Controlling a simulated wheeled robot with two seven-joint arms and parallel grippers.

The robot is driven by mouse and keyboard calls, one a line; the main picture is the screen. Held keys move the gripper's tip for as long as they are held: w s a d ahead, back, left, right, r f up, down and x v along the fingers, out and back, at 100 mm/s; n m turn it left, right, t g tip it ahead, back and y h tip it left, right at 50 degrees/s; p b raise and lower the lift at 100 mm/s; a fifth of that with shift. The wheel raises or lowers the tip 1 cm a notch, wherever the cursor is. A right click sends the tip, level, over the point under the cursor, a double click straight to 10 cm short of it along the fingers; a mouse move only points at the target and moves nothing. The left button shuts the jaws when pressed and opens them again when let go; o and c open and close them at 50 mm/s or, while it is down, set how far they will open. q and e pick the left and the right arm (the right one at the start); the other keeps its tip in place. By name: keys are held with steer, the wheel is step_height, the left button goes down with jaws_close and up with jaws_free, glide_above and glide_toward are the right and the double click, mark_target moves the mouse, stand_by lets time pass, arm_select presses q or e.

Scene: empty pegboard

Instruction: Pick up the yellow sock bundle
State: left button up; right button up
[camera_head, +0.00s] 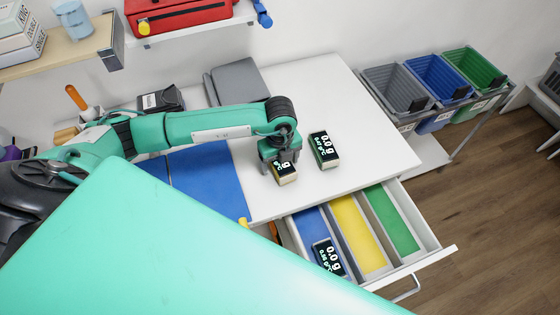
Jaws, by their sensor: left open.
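No plain sock shape shows. A small block (286,179) with a dark "g" display face and yellowish edges lies on the white table; I take it for the yellow sock bundle. My left gripper (281,167) points down right at this block, with its open fingers partly hiding it. I cannot tell whether the fingers touch it. A similar dark block with greenish edges (323,149) stands to the right on the table. Another dark block (328,257) lies in the blue compartment of the open drawer. My right gripper is not in view.
The open drawer (434,252) has blue, yellow and green compartments; the yellow (357,232) and green (392,220) ones look empty. A blue mat (209,177) lies left on the table, and a grey folded item (237,82) behind. Grey, blue and green bins stand at right.

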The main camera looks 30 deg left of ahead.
arm_select(q)
steer(key=shift+c, duration=0.5)
steer(key=c, duration=1)
steer(key=shift+r, duration=0.2)
